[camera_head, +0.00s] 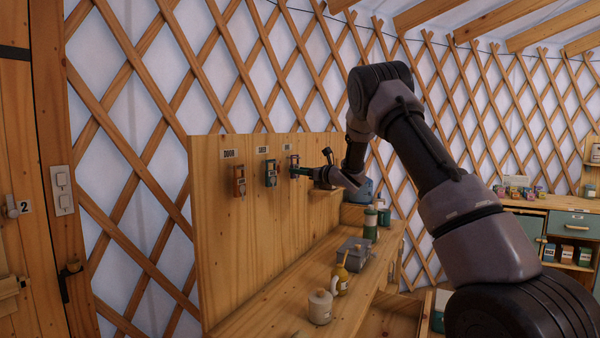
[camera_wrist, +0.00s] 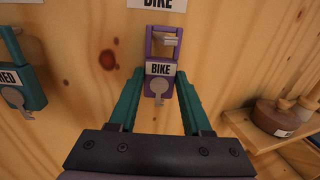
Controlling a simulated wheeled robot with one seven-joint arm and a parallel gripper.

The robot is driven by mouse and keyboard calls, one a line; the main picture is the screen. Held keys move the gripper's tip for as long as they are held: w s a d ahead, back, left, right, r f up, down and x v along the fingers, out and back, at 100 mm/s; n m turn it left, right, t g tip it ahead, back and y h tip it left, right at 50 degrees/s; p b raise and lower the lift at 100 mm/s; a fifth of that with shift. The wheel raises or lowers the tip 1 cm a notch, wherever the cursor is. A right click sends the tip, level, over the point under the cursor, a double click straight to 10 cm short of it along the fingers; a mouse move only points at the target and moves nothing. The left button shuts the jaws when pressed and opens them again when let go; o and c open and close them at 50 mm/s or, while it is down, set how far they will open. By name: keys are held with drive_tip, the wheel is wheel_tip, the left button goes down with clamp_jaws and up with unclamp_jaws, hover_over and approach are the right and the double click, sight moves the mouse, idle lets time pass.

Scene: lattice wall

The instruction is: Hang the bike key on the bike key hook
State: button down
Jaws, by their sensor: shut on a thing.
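The bike key (camera_wrist: 160,70) is a purple tag with an open frame on top, a white BIKE label and a grey key shape below. My gripper (camera_wrist: 160,82) is shut on it, one teal finger at each side. In the head view the bike key (camera_head: 294,164) is at the board, with my gripper (camera_head: 303,171) reaching it from the right. The bike key hook (camera_wrist: 168,40), a pale peg, shows within the tag's frame, below the white BIKE sign (camera_wrist: 157,4). I cannot tell whether the frame rests on the peg.
A teal SHED key (camera_head: 271,173) and an orange DOOR key (camera_head: 239,181) hang to the left on the wooden board (camera_head: 220,240). A shelf with a brown pot (camera_wrist: 275,117) is at the right in the wrist view. A counter (camera_head: 270,322) with jars stands below the board.

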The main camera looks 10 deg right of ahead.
drive_tip(key=shift+c, duration=1.3)
unclamp_jaws()
